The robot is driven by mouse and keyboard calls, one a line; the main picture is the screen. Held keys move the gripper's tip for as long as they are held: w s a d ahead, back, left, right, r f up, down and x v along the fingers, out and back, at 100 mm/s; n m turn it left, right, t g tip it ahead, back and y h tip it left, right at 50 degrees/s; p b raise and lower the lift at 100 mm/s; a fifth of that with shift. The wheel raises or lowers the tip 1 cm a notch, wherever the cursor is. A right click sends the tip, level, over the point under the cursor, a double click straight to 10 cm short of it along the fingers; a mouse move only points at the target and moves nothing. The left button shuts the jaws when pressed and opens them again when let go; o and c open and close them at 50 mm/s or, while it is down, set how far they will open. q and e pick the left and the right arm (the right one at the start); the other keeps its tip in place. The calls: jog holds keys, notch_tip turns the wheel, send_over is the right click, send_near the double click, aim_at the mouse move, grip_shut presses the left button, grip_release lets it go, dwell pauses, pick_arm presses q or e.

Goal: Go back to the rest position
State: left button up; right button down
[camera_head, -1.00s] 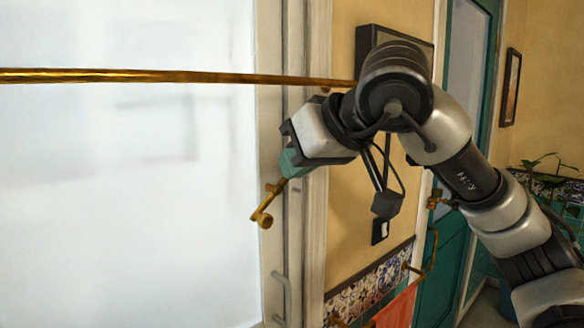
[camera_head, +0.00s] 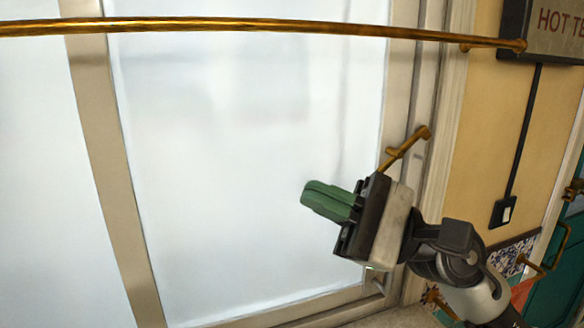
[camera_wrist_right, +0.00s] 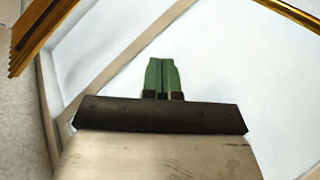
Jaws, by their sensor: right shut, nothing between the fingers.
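My right gripper (camera_head: 318,200) shows at the lower right of the head view, in front of a frosted window. Its green fingers are closed together, point left and hold nothing. The closed fingers also show in the right wrist view (camera_wrist_right: 162,70), with pale glass and frame behind them. My left gripper is in neither view.
A brass rail (camera_head: 230,25) runs across the window (camera_head: 230,130) near the top. A brass handle (camera_head: 405,147) sits on the frame just above my right gripper. A sign (camera_head: 562,30), a wall switch (camera_head: 503,212) and brass hooks (camera_head: 550,250) are at the right.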

jog(key=w+d+f+n+t+h, duration=0.3)
jog(key=d+f+n+t+h, duration=0.4)
jog(key=f+n+t+h, duration=0.35)
jog(key=w+d+f+n+t+h, duration=0.3)
jog(key=d+f+n+t+h, duration=0.45)
jog(key=f+n+h, duration=0.55)
jog(key=s+d+f+m+g, duration=0.2)
jog(key=s+f+m+g, duration=0.3)
jog(key=f, duration=0.3)
jog(key=s+d+f+m+g, duration=0.1)
jog(key=s+f+m+g, duration=0.4)
jog(key=f, duration=0.4)
jog(key=s+f+m+g, duration=0.1)
jog(key=s+f+g, duration=0.2)
jog(key=s, duration=0.4)
jog(key=s+f+m+g, duration=0.2)
jog(key=s+f+g, duration=0.2)
jog(key=s, duration=0.3)
notch_tip(320, 180, down, 25)
jog(key=s+d+f+g, duration=0.2)
jog(key=s+f, duration=1.4)
jog(key=shift+s+d+f+n, duration=0.2)
jog(key=shift+d+f+n, duration=0.1)
jog(key=shift+f+n, duration=0.1)
